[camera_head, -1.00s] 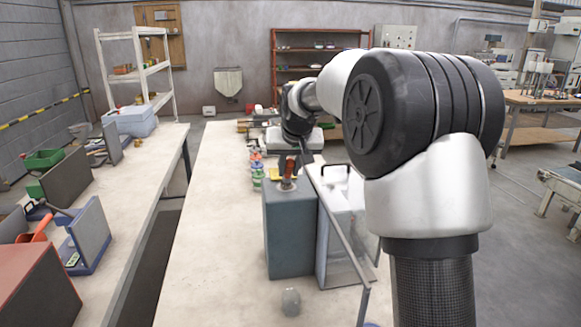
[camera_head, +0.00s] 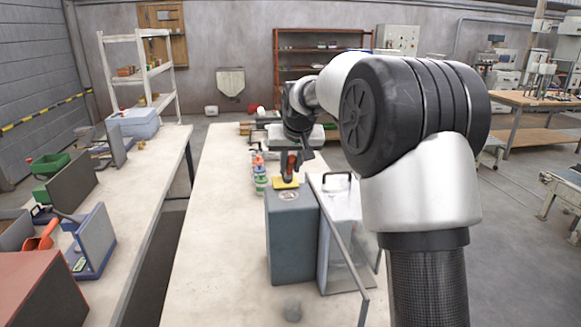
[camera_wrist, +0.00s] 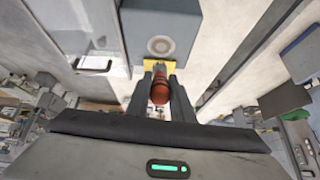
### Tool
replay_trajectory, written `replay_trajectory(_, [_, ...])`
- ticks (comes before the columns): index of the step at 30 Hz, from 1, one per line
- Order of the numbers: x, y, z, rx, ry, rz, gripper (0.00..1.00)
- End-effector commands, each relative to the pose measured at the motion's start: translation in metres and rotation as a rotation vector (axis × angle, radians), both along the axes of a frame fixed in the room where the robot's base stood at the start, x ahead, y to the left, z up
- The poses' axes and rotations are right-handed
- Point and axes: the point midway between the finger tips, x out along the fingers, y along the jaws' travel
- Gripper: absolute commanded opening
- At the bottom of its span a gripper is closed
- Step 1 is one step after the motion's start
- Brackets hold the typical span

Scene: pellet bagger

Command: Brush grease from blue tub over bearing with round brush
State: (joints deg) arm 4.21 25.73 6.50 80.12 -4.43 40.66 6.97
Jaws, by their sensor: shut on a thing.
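My gripper (camera_head: 291,160) is shut on a red-handled tool (camera_head: 291,168), which seems to be the round brush. The red end of its handle (camera_wrist: 160,92) shows between the fingers in the wrist view; the bristles are hidden. A flat yellow thing (camera_head: 283,183) lies under or just behind the tool, by the far edge of a blue-grey box (camera_head: 292,240). A pale round disc (camera_head: 289,196) on top of the box may be the bearing; it also shows in the wrist view (camera_wrist: 160,46). I cannot make out the blue tub.
A clear panelled enclosure with a black handle (camera_head: 338,178) stands right of the box. Several small bottles (camera_head: 260,175) stand at its far left. The bench (camera_head: 225,230) is bare on the left.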

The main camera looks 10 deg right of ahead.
Motion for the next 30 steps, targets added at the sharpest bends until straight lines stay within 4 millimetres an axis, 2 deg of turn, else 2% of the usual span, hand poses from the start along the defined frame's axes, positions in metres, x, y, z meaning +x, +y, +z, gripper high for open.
replay_trajectory(1, [0.000, 0.000, 0.010, 0.000, -0.001, 0.000, 0.00])
replay_trajectory(6, [0.000, 0.000, 0.024, 0.000, -0.001, 0.000, 0.00])
replay_trajectory(17, [0.000, 0.000, 0.025, 0.000, -0.001, 0.000, 0.00])
replay_trajectory(30, [0.000, 0.000, 0.054, 0.000, -0.001, 0.000, 0.00])
